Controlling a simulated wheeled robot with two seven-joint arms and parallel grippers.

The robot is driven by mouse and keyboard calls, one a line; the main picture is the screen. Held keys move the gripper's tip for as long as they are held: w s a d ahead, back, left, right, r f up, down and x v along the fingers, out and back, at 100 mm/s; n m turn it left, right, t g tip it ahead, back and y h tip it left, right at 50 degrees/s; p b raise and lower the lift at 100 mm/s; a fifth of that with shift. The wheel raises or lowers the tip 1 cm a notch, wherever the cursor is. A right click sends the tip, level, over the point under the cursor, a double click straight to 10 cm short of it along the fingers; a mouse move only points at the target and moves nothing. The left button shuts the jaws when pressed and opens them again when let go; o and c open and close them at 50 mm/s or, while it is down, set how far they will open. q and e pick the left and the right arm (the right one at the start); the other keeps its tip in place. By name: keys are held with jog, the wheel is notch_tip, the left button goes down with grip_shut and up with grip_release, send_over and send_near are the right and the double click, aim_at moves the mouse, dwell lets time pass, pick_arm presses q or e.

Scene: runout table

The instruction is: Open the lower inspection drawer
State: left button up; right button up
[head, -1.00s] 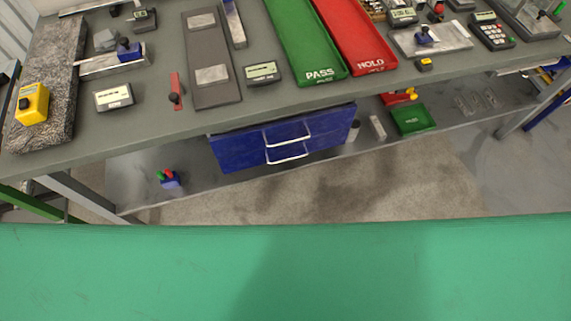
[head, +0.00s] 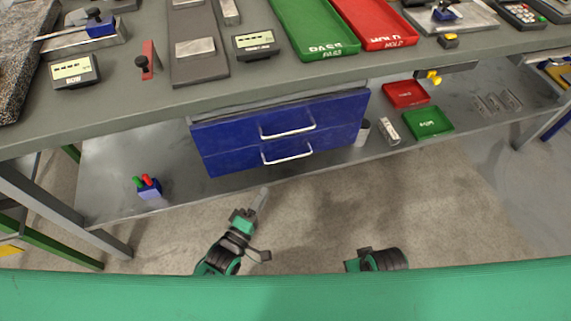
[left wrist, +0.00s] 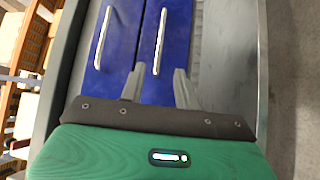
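A blue cabinet under the table has two drawers, both looking closed. The lower inspection drawer (head: 225,163) has a silver bar handle (head: 287,153); the upper handle (head: 288,130) is above it. In the left wrist view, turned sideways, the lower handle (left wrist: 160,40) lies beyond and between the fingertips, and the upper handle (left wrist: 102,37) is to the left. My left gripper (head: 265,192) is in front of and below the lower drawer. Its fingers (left wrist: 157,78) are apart, with nothing between them. My right gripper (head: 354,264) is low at the right, its fingers not clearly seen.
The table edge (head: 130,135) overhangs the cabinet. The floor in front is clear.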

aim_at(286, 159)
pick_arm(q)
jog(key=x, duration=1.3)
jog(key=shift+w+d, duration=0.15)
jog(key=shift+w, duration=0.1)
grip_shut()
